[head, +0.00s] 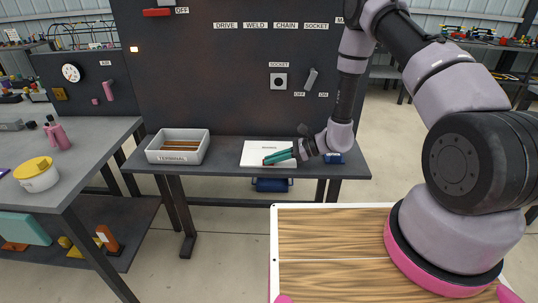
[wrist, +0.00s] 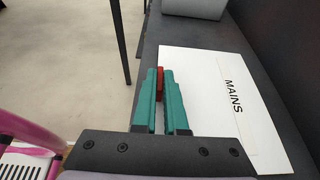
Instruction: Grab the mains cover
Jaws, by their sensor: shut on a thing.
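The mains cover (head: 255,150) is a flat white plate on the dark bench, and the wrist view shows it (wrist: 205,75) with the word MAINS. A small red piece (wrist: 160,82) sits at the middle of one edge of the plate, like a grip tab. My gripper (head: 270,160) has teal fingers and reaches in from the right, low over that edge. In the wrist view the fingers (wrist: 162,88) are closed on the red piece. The cover appears to lie flat on the bench; any small gap beneath cannot be told.
A grey tray labelled TERMINAL (head: 180,158) stands left of the cover. The dark panel (head: 225,80) rises behind the bench. A grey table (head: 85,150) is at the left.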

